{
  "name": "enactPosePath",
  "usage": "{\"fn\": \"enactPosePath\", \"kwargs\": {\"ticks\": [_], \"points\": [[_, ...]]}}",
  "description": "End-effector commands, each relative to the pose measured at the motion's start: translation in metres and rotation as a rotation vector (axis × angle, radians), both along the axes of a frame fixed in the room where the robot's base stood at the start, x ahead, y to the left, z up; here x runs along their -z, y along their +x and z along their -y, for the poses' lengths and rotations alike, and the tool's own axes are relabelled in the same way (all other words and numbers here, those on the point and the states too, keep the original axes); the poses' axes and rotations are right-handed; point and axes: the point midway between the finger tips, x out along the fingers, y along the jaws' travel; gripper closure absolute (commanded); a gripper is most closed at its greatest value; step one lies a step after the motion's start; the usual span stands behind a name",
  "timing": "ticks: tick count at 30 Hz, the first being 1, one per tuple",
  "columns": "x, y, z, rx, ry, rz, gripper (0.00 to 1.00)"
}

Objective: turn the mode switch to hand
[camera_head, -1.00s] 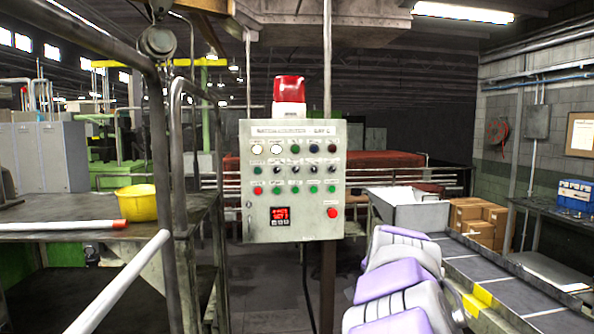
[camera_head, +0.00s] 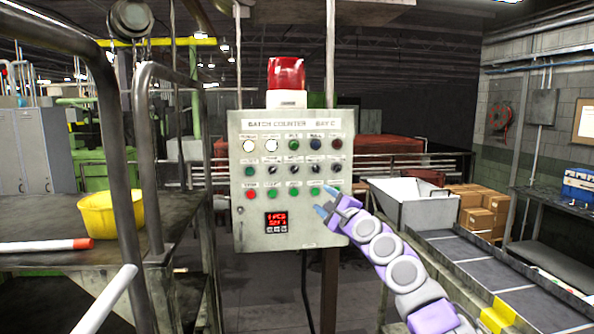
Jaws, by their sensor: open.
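The grey control panel (camera_head: 246,225) faces me on a post, with the heading "Batch Counter Bay C". Its middle row holds several black selector knobs, such as this one (camera_head: 294,170); their small labels are too blurred to tell which is the mode switch. My gripper (camera_head: 326,202), with blue fingertips, is open and empty in front of the panel's lower right part, below the knob row.
A red beacon (camera_head: 286,75) tops the panel. At left are a bench with a yellow bucket (camera_head: 110,213), and metal rails (camera_head: 149,150). At right are a conveyor (camera_head: 470,262), a grey hopper (camera_head: 415,205) and cardboard boxes (camera_head: 480,208).

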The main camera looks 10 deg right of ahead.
Motion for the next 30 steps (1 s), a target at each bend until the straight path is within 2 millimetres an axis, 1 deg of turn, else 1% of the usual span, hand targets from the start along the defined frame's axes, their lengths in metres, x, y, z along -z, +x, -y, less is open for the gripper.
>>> {"fn": "enactPosePath", "kwargs": {"ticks": [1,3,8,16,18,28,30], "points": [[-0.006,-0.003,0.002,-0.007,0.03,0.012,0.45],[-0.01,-0.005,0.002,-0.014,0.055,0.018,0.45],[-0.016,0.001,0.001,-0.016,0.061,0.022,0.45],[-0.02,0.024,-0.008,-0.015,0.059,0.017,0.45],[-0.018,0.028,-0.011,-0.015,0.055,0.019,0.45],[-0.02,0.05,-0.019,-0.016,0.056,0.016,0.45],[-0.023,0.054,-0.019,-0.016,0.056,0.019,0.45]]}}
